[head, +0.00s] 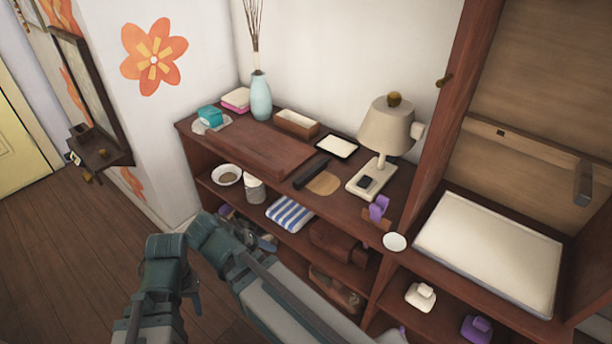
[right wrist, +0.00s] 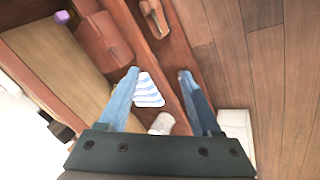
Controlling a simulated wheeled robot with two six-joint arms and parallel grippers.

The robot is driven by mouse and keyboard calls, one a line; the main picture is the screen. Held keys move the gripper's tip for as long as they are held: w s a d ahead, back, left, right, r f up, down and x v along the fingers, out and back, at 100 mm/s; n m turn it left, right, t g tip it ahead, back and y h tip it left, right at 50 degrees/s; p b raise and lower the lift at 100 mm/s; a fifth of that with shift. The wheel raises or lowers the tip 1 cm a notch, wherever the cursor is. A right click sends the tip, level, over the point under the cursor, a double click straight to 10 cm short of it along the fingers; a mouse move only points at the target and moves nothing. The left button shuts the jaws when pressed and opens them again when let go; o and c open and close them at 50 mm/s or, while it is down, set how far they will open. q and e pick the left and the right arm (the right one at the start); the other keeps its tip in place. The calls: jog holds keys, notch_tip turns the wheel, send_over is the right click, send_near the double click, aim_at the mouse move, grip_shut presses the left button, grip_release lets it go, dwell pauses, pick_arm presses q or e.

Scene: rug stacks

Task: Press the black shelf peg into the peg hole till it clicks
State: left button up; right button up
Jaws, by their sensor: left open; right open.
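A small black piece (head: 364,182) lies on the white base of the lamp on the shelf top; I cannot tell for sure that it is the shelf peg. A small dark spot (head: 500,132) shows on the wooden back panel of the right cabinet; whether it is the peg hole is unclear. My left gripper (head: 192,290) is low in the head view, over the floor in front of the shelf, partly hidden by its arm. My right gripper (right wrist: 158,72) is open and empty in its wrist view, facing the striped cloth (right wrist: 148,90).
The shelf top holds a vase (head: 260,97), a lamp (head: 387,128), a long black object (head: 311,174) and a wooden box (head: 297,124). A white tray (head: 490,252) lies in the right cabinet. A dark bracket (head: 583,184) sticks out there. Wooden floor (head: 60,250) is clear at left.

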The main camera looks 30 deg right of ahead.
jog(key=w+d+r+m+t+h+b, duration=0.1)
jog(key=w+d+r+m+t+h, duration=0.1)
jog(key=w+d+r+m+h, duration=0.25)
jog(key=m+t+h+b, duration=0.2)
jog(key=m+h, duration=0.3)
jog(key=m, duration=0.2)
send_near(312, 170)
jog(key=b+x, duration=0.1)
jog(key=x, duration=0.4)
jog(key=shift+a+f, duration=0.1)
jog(key=shift+f, duration=0.05)
jog(key=shift+b+x, duration=0.4)
jog(key=shift+x, duration=2.65)
grip_shut()
